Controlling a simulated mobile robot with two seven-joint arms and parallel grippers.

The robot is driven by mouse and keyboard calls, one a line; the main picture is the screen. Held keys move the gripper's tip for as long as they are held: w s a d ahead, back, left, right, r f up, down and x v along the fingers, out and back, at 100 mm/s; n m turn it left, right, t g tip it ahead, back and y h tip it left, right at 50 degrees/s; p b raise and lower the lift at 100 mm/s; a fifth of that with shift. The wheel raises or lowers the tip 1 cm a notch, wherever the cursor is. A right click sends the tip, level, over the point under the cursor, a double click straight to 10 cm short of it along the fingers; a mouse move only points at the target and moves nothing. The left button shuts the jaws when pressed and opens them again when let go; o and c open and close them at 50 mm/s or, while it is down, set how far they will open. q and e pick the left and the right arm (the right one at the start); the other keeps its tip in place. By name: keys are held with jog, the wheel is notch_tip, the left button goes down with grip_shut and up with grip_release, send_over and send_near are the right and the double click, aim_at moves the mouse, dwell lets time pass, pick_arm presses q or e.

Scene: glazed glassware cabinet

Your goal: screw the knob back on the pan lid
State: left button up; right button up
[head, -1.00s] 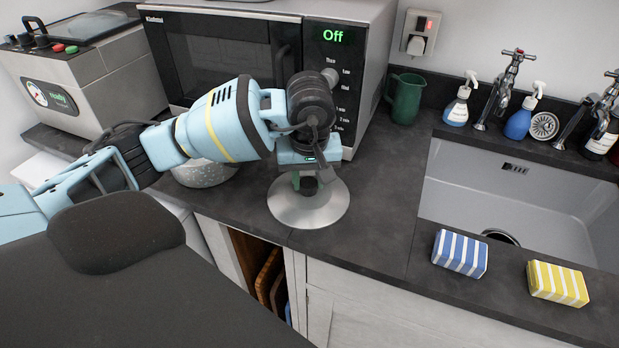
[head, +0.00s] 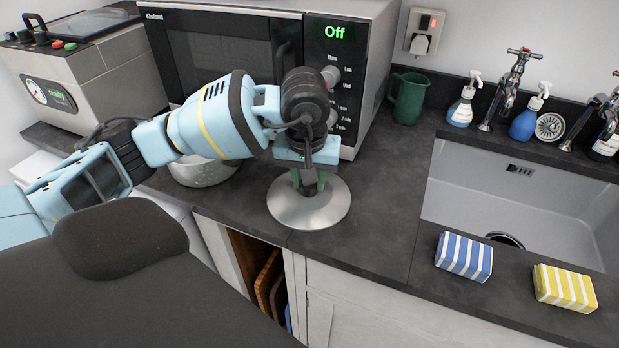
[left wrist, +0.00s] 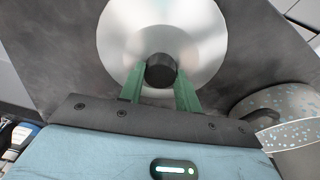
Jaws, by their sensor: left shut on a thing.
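The pan lid (head: 310,214) is a round, shiny metal disc lying on the dark worktop in front of the microwave. My left gripper (head: 309,184) points down over the middle of the lid. In the left wrist view, the black knob (left wrist: 160,70) sits at the lid's centre, between the green fingertips of my left gripper (left wrist: 160,76). The gripper is shut on the knob. The lid also shows in the left wrist view (left wrist: 205,40). Whether the knob's thread is engaged is hidden. My right gripper is not in view.
A speckled pan (head: 203,172) stands left of the lid, partly behind my left arm. The microwave (head: 345,90) stands behind. A green jug (head: 409,98), the sink (head: 515,205), a blue striped sponge (head: 463,257) and a yellow one (head: 565,288) are to the right. Worktop right of the lid is clear.

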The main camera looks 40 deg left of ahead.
pick_arm(q)
jog(key=shift+f+m, duration=0.25)
jog(key=shift+m, duration=0.05)
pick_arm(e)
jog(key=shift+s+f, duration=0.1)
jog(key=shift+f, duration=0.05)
pick_arm(q)
jog(key=shift+m+b, duration=0.5)
jog(key=shift+m, duration=0.4)
jog(key=shift+r, duration=0.1)
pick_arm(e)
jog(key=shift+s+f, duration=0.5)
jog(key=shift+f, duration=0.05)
pick_arm(q)
jog(key=shift+m, duration=0.3)
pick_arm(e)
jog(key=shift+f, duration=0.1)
pick_arm(q)
jog(key=shift+m+h+b, duration=0.4)
jog(key=shift+m+b, duration=0.1)
jog(key=shift+m, duration=0.9)
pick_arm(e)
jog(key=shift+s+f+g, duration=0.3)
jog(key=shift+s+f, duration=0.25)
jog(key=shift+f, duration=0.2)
pick_arm(q)
jog(key=shift+m+b, duration=0.3)
jog(key=shift+b, duration=0.05)
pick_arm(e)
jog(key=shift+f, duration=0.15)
